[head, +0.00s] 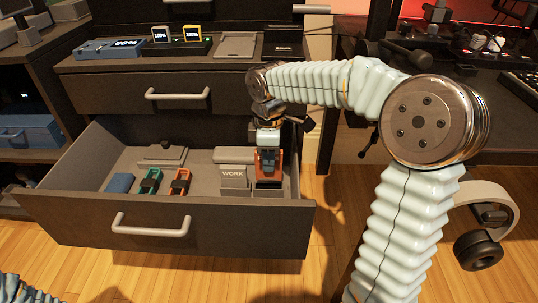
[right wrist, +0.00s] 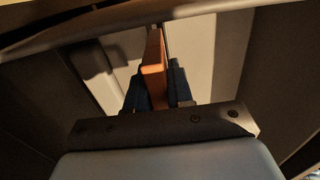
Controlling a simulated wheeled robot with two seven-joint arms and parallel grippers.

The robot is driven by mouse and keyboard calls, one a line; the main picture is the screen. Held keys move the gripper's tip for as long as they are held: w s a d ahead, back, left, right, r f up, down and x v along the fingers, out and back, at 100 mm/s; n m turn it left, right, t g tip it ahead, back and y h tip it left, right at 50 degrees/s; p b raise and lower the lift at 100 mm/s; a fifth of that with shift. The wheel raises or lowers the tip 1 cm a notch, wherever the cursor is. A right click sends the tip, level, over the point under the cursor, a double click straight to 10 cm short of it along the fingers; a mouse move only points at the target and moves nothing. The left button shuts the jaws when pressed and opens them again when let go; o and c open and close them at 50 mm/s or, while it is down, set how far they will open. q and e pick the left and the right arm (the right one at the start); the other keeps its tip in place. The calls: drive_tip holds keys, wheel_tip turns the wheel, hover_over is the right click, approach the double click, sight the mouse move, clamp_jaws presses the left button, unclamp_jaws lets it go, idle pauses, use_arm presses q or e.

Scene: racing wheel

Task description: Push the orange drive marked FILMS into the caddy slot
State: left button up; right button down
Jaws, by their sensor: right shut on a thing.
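The orange drive (right wrist: 154,70) is upright between the blue fingers of my right gripper (right wrist: 158,92), which is shut on it. In the head view, my right gripper (head: 268,160) points down into the right end of the open drawer, with orange (head: 269,174) showing around its fingers. The grey caddy (head: 236,154) with a WORK-marked part (head: 233,174) stands just left of it. The drive's lower end is close to a dark grey part at the caddy's right; I cannot tell how deep it sits. The FILMS label is not readable. My left gripper is out of view.
The open drawer (head: 80,217) also holds a blue block (head: 120,183), a green-framed item (head: 150,181), an orange-framed item (head: 180,181) and a grey block (head: 163,154). The drawer's walls stand close around my right gripper. A closed drawer (head: 130,93) is above.

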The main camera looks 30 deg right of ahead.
sight(269, 178)
drive_tip(key=shift+f, duration=0.7)
drive_tip(key=shift+p, duration=0.45)
idle(1.2)
drive_tip(key=shift+f+b, duration=1.25)
drive_tip(key=shift+f, duration=0.85)
drive_tip(key=c, duration=0.9)
unclamp_jaws()
drive_tip(key=shift+r, duration=0.1)
wheel_tip(269, 178, up, 14)
drive_tip(key=p, duration=0.4)
